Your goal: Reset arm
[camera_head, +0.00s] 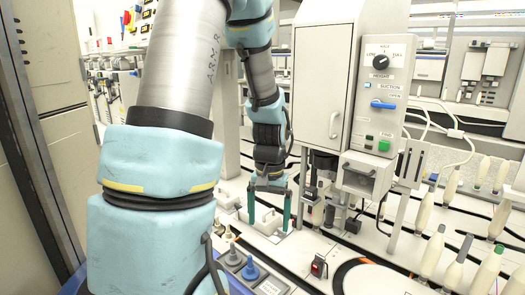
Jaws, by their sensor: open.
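My gripper (269,216) hangs at the end of my arm in the middle of the view, with its green fingers pointing down. Its two fingers are spread apart, and I see nothing held between them. It is above or beside the pale machine table, close to a small white block-like part (262,222); I cannot tell whether it touches it. My arm comes from the lower left, rises out of the top of the view and comes down again to the gripper.
A white machine cabinet (325,85) and a control panel (385,75) with a dial and blue lever stand just right of my gripper. Several pale bobbins (432,255) stand at the right. A blue knob (250,271) and a red switch (318,266) are in front. A grey cabinet (50,55) is at left.

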